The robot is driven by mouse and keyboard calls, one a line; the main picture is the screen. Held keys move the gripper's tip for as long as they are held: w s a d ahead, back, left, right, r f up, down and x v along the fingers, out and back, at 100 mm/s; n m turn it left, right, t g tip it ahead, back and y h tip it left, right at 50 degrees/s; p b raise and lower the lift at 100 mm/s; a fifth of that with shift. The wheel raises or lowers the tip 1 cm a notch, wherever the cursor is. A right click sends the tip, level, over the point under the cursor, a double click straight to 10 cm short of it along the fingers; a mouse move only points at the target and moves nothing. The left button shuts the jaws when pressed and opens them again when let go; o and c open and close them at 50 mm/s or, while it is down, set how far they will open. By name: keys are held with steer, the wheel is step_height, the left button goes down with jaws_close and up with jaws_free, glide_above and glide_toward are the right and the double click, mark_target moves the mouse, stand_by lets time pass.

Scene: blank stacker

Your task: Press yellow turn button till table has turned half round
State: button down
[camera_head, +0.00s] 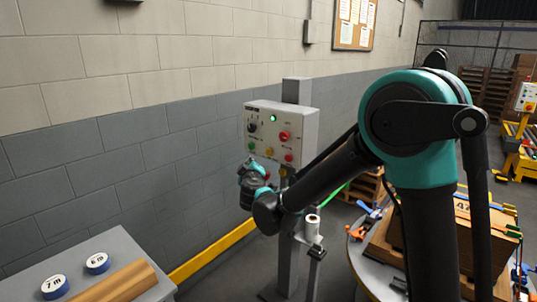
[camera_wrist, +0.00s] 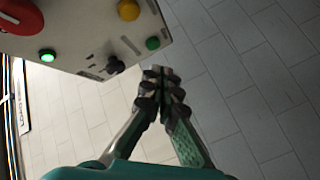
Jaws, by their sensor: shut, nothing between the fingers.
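The grey control box (camera_head: 298,125) stands on a post in front of the wall. The yellow button (camera_head: 269,152) is on the lower part of its face, and it shows in the wrist view (camera_wrist: 128,9) near the top edge. My gripper (camera_head: 250,163) is just in front of the box's lower left part. In the wrist view my gripper (camera_wrist: 161,78) is shut and empty, with its fingertips apart from the yellow button, beyond the box's edge in the picture. The round table (camera_head: 366,267) is at the right, partly hidden by my arm, bearing a brown stack (camera_head: 385,240).
Near the yellow button are a green button (camera_wrist: 153,43), a black knob (camera_wrist: 115,65), a lit green lamp (camera_wrist: 47,56) and a large red button (camera_wrist: 18,15). A grey bench (camera_head: 110,247) with tape rolls stands lower left. A yellow floor rail (camera_head: 212,250) runs along the wall.

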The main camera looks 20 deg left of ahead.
mark_target(269, 152)
steer(key=shift+w+d, duration=0.45)
steer(key=shift+w, duration=0.65)
steer(key=shift+w+d, duration=0.45)
steer(key=shift+w, duration=0.7)
steer(key=shift+w+d, duration=0.45)
steer(key=shift+w, duration=0.65)
steer(key=shift+w+d, duration=0.2)
steer(key=shift+w, duration=0.2)
